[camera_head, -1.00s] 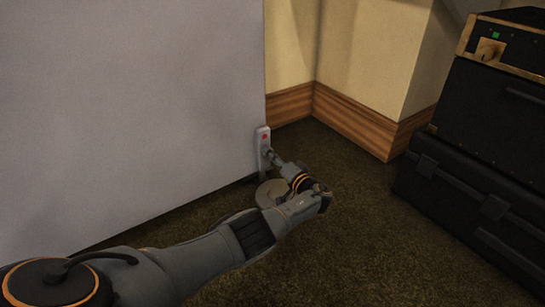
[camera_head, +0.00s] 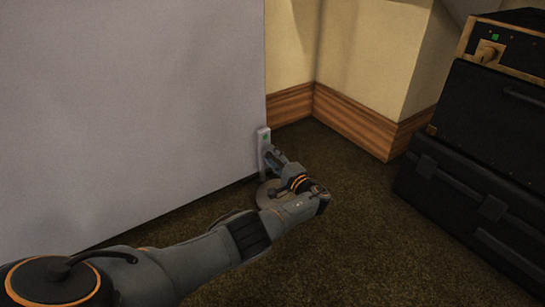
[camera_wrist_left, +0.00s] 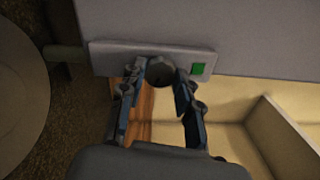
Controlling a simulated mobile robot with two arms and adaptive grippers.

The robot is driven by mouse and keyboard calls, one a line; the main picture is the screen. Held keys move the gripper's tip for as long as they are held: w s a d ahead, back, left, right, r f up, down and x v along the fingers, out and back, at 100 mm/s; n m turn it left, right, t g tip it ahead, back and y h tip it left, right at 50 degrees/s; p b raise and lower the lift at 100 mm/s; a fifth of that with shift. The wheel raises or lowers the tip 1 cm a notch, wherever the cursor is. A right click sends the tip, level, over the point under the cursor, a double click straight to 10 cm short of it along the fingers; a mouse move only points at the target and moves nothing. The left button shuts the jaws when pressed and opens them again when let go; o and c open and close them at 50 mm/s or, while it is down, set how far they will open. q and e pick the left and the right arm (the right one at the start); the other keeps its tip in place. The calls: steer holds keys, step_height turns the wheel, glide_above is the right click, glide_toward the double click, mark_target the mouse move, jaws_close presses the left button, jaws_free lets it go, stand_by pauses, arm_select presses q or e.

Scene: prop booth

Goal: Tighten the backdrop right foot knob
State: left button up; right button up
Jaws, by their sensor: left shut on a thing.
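The backdrop (camera_head: 140,90) is a large pale grey panel standing upright at left. Its right foot has a light grey bracket (camera_head: 262,138) at the panel's edge, with a small green indicator (camera_wrist_left: 198,69) on it. A dark round knob (camera_wrist_left: 160,70) sits on the bracket (camera_wrist_left: 110,57) in the left wrist view. My left gripper (camera_head: 271,156) reaches the bracket from the front right. In the left wrist view its two fingers are shut on the knob, one on each side. The head view hides the knob behind the fingers. My right gripper is not in view.
A grey round base disc (camera_head: 266,193) lies on the carpet below the bracket, partly behind my left wrist. Black stacked cases (camera_head: 480,150) with a control box (camera_head: 510,45) stand at right. Carpet between is clear. A wall corner with wooden skirting (camera_head: 360,122) is behind.

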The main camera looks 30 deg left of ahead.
arm_select(q)
steer(key=shift+d, duration=0.1)
stand_by(0.3)
steer(key=o, duration=1.2)
steer(key=shift+c, duration=0.2)
steer(key=v, duration=1.2)
